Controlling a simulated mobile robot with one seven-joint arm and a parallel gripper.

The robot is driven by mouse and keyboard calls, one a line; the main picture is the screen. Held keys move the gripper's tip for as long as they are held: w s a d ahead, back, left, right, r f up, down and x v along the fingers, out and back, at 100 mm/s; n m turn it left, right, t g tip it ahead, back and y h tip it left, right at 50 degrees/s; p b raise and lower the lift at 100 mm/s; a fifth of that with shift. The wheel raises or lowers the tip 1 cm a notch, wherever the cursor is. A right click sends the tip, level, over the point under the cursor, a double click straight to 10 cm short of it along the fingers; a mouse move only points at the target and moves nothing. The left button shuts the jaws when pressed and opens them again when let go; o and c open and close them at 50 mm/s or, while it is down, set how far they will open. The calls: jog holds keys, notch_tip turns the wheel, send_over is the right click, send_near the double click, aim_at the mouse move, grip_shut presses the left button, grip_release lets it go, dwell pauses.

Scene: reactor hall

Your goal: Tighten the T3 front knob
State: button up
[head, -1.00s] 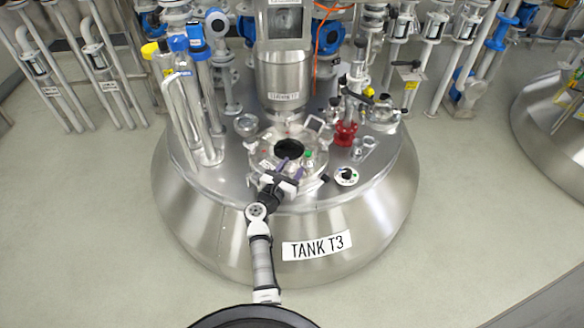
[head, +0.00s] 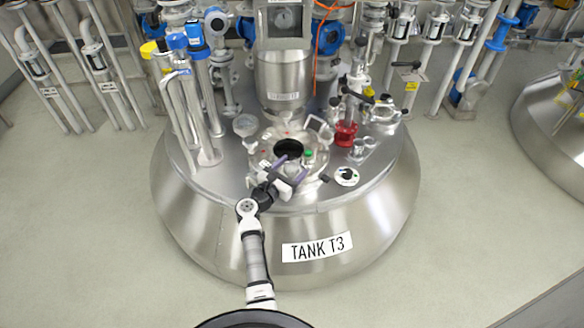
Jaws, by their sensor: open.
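Tank T3 (head: 215,222) is a large steel vessel with a "TANK T3" label (head: 317,247) on its front. On its top is a round flanged port (head: 318,158) with a dark opening (head: 289,147) and small clamp fittings around its rim. My gripper (head: 291,167) is open, its two purple fingers spread over the front part of the port, pointing towards the opening. Nothing shows between the fingers. The front knob cannot be made out; my gripper covers much of the port's front edge.
A steel column labelled T3 (head: 283,80) stands just behind the port. Pipes with blue caps (head: 178,42) rise at the left. A red valve (head: 345,133), clear fittings and a round black-and-white dial (head: 346,176) are at the right. Open floor (head: 90,220) surrounds the tank.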

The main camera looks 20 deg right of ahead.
jog(key=p+v, duration=0.2)
jog(key=v, duration=1.1)
jog(key=shift+s+a, duration=0.2)
jog(key=shift+a, duration=0.15)
